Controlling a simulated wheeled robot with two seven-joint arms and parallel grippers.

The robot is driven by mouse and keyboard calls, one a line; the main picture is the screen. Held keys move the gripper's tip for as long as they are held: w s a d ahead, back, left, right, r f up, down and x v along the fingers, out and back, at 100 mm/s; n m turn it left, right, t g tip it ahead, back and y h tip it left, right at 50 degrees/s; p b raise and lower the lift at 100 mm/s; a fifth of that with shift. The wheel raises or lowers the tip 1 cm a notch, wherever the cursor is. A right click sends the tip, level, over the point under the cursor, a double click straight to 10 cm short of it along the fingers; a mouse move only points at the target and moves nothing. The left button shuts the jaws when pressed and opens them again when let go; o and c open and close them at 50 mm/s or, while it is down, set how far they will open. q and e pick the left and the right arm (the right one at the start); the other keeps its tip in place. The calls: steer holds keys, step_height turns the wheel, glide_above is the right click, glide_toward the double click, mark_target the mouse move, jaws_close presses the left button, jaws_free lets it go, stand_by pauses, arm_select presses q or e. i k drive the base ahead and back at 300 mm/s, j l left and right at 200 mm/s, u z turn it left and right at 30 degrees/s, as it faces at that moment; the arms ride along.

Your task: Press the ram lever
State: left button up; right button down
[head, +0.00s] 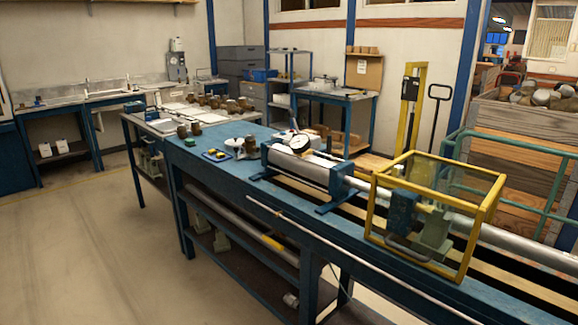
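Neither of my grippers is in view. I cannot tell for sure which part is the ram lever. On the blue bench (225,175) lies a silver cylinder (297,170) in blue end brackets, with a round white dial gauge (300,143) on top. To its right, a yellow-framed guard (375,215) with clear panels stands around a green and blue mechanism (432,232). A grey curved handle (408,250) shows low at the guard's front. A long thin pale rod (330,238) runs along the bench's front edge.
Open floor (100,240) lies left of the bench. A wooden crate (510,150) and green railing (520,185) stand behind the guard.

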mark_target(291, 114)
steer(key=i+j+z, duration=0.1)
steer(key=i+j, duration=0.15)
steer(key=j, duration=0.3)
steer(key=i+j+z, duration=0.15)
steer(key=i+j, duration=0.15)
steer(key=j, duration=0.3)
steer(key=i+j+z, duration=0.1)
steer(key=j, duration=0.5)
steer(key=i+j+z, duration=0.15)
steer(key=i+j, duration=0.15)
steer(key=j, duration=0.3)
steer(key=i+j+z, duration=0.1)
steer(key=j, duration=0.55)
steer(key=i+j+z, duration=0.15)
steer(key=j, duration=0.5)
steer(key=i+j+z, duration=0.1)
steer(key=j, duration=0.6)
steer(key=i+j+z, duration=0.1)
steer(key=j, duration=0.55)
steer(key=i, duration=0.1)
